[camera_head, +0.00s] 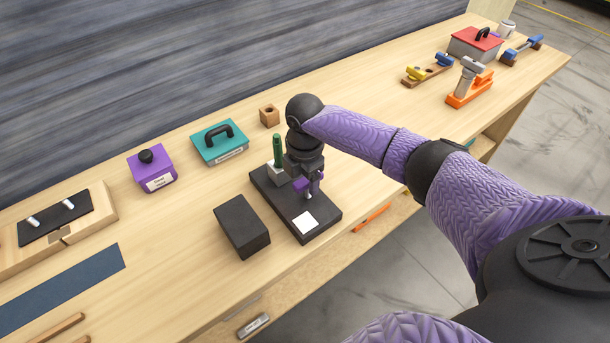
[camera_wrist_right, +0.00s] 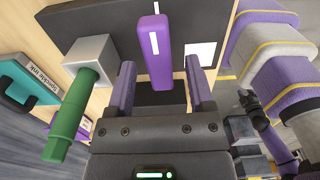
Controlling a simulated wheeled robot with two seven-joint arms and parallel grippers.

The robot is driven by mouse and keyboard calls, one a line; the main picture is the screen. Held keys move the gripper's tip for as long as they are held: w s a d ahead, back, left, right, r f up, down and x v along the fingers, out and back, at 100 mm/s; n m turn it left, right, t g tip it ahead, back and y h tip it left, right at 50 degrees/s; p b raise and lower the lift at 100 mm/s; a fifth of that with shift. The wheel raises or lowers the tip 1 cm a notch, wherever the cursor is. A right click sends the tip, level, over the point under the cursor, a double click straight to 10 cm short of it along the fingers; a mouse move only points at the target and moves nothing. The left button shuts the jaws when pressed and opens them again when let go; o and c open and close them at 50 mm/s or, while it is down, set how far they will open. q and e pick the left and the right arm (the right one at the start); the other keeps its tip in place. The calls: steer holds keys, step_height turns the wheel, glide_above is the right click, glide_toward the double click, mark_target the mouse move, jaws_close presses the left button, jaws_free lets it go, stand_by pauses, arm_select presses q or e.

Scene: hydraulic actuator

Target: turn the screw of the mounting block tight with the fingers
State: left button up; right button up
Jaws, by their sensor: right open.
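A black base plate (camera_head: 318,232) lies on the bench below my right gripper (camera_head: 309,182). In the right wrist view the right gripper (camera_wrist_right: 158,72) is open, with one purple finger on each side of an upright-looking purple bar with a white stripe (camera_wrist_right: 154,50). The bar lies between the fingers with a visible gap on each side; I take it for the screw's head. A grey block with a green handle (camera_wrist_right: 85,95) is left of the fingers; the green handle (camera_head: 277,150) also shows in the head view. The screw's shaft is hidden. My left gripper is not in view.
A black box (camera_head: 242,227) stands left of the base plate. A teal box (camera_head: 220,152), a purple box (camera_head: 152,178) and a small wooden block (camera_head: 269,115) stand behind. A white square (camera_head: 304,222) lies on the plate. The bench's front edge is close.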

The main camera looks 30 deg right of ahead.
mark_target(305, 180)
steer(key=shift+r, duration=0.1)
step_height(305, 180, up, 9)
steer(key=p, duration=0.3)
steer(key=shift+r, duration=0.4)
